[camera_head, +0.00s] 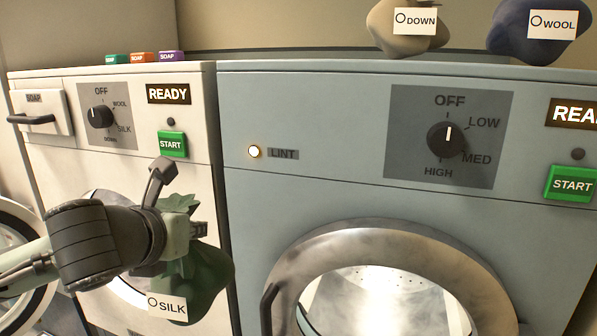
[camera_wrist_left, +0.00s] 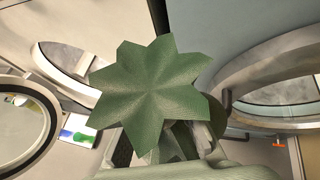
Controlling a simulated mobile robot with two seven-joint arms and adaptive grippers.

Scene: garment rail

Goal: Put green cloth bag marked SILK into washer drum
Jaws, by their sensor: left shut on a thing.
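The green cloth bag (camera_head: 207,278) with a SILK tag hangs from my left gripper (camera_head: 190,229), which is shut on its neck. The bag is in front of the white washer (camera_head: 60,90), near the gap between the two machines. In the left wrist view the star-shaped gathered top of the bag (camera_wrist_left: 150,88) fills the middle and hides the fingertips. The washer drum opening (camera_head: 118,285) is mostly covered by my left arm and the bag. In the left wrist view the opening (camera_wrist_left: 70,62) shows behind and left of the bag. My right gripper is not in view.
The washer's round door (camera_head: 22,225) stands open at far left. A blue-grey dryer (camera_head: 300,115) with a round opening (camera_head: 375,300) stands at right. A DOWN bag (camera_head: 402,42) and a WOOL bag (camera_head: 515,42) sit on top of it. Small soap boxes (camera_head: 143,57) stand on the washer.

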